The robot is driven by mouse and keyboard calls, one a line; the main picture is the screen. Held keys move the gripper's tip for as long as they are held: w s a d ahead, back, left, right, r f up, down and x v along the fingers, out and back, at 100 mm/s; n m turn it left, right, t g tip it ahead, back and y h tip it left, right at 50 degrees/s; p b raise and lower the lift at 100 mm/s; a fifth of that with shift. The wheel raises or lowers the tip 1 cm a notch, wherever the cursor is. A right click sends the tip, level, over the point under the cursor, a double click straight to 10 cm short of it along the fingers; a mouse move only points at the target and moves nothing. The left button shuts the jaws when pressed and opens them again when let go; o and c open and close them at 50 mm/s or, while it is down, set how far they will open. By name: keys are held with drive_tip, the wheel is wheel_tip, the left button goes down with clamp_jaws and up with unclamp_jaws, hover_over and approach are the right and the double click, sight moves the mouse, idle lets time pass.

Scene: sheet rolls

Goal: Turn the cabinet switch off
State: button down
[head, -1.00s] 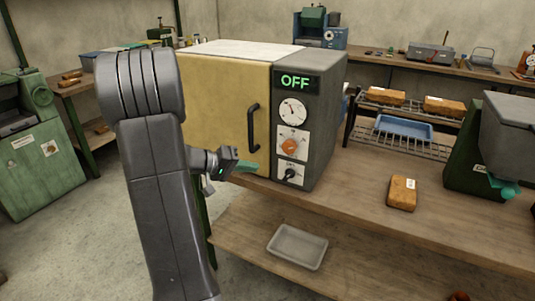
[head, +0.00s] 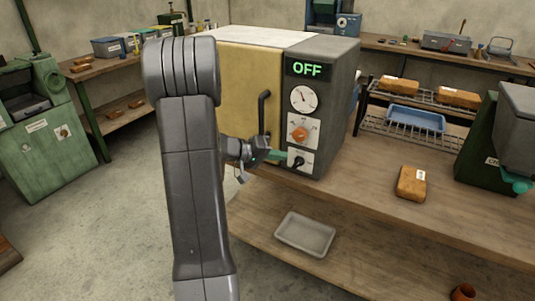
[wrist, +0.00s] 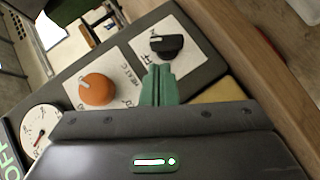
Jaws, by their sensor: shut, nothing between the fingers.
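The cabinet (head: 240,85) has a yellow door with a black handle and a grey control panel on its right side. Its green display (head: 307,69) reads OFF. The black switch knob (head: 299,162) is the lowest control on the panel, and it also shows in the wrist view (wrist: 167,46). An orange knob (head: 299,134) sits above it, below a round gauge. My gripper (head: 282,157) is shut and empty in front of the panel. In the wrist view its green fingertips (wrist: 158,72) point at the black knob from just below; I cannot tell whether they touch it.
A brown loaf-like block (head: 411,183) lies on the bench right of the cabinet. Behind it a wire rack (head: 400,130) holds more blocks and a blue tray (head: 415,119). A green machine stands at far right. A grey tray (head: 305,234) sits on the lower shelf.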

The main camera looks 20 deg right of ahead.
sight(301, 159)
drive_tip(key=x, duration=0.3)
drive_tip(key=shift+d, duration=0.15)
drive_tip(key=shift+s+d+r+m+t+y+b, duration=0.15)
drive_tip(key=shift+m+y+b, duration=0.15)
drive_tip(key=shift+b, duration=0.6)
drive_tip(key=shift+s+a+f+m+t+y+b, duration=0.1)
drive_tip(key=shift+m+t+y+b, duration=0.15)
drive_tip(key=shift+b, duration=0.65)
drive_tip(key=shift+d+y+b, duration=0.15)
drive_tip(key=shift+y+b, duration=0.1)
drive_tip(key=shift+b, duration=0.35)
drive_tip(key=b, duration=0.2)
drive_tip(key=m+t+y+b, duration=0.1)
drive_tip(key=b, duration=0.1)
drive_tip(key=shift+s+d+r+m+y, duration=0.1)
drive_tip(key=shift+s+d+m+y, duration=0.15)
drive_tip(key=shift+s+d+y, duration=0.1)
drive_tip(key=t+b, duration=0.1)
drive_tip(key=m+y+b, duration=0.1)
drive_tip(key=shift+s+d+r+t+y+b, duration=0.25)
drive_tip(key=shift+s+t+b, duration=0.1)
drive_tip(key=shift+t, duration=0.05)
drive_tip(key=shift+s+d+m+t+y+b, duration=0.35)
drive_tip(key=shift+s+m+t+y+b, duration=0.1)
drive_tip(key=shift+m+t+y+b, duration=0.35)
drive_tip(key=shift+r, duration=0.15)
